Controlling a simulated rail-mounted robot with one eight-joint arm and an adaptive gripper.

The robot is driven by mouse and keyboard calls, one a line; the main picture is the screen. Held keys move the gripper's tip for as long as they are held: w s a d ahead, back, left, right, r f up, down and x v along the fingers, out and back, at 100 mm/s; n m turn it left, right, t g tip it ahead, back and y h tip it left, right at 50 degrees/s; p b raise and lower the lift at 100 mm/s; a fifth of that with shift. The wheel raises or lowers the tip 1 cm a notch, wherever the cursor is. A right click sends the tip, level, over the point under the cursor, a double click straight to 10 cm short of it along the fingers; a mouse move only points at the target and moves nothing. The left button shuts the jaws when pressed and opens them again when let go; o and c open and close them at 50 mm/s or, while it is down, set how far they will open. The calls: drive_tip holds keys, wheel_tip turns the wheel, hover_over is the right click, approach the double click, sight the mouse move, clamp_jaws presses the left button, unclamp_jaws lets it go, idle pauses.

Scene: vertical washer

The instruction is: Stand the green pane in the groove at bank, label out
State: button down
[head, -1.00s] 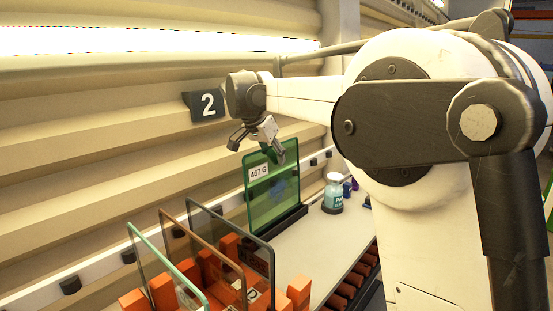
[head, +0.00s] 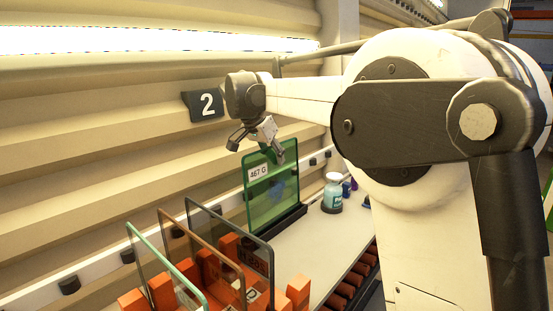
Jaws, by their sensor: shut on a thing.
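The green pane (head: 268,200) stands upright on the bench, toward the back, with a white label reading "467 G" (head: 258,173) on the face toward the camera. Its lower edge is at a dark grooved base (head: 290,221); I cannot tell how deep it sits. My gripper (head: 270,152) is at the pane's top edge and is shut on it. The contact is partly hidden behind the gripper's own fingers.
Three framed panes, green-edged (head: 150,262), brown-edged (head: 200,243) and grey-edged (head: 231,222), stand among orange blocks (head: 298,290) in front. A jar (head: 332,192) stands right of the green pane. The pale bench top (head: 320,249) has free room. A "2" sign (head: 207,105) is on the wall.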

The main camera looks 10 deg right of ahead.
sight(275, 167)
drive_tip(key=shift+s+d+f+b, duration=0.1)
drive_tip(key=shift+f+b, duration=0.8)
drive_tip(key=shift+f, duration=0.55)
idle(1.9)
drive_tip(key=shift+w+a, duration=0.25)
drive_tip(key=shift+w, duration=0.05)
idle(0.9)
drive_tip(key=c, duration=1.8)
unclamp_jaws()
drive_tip(key=v, duration=1.2)
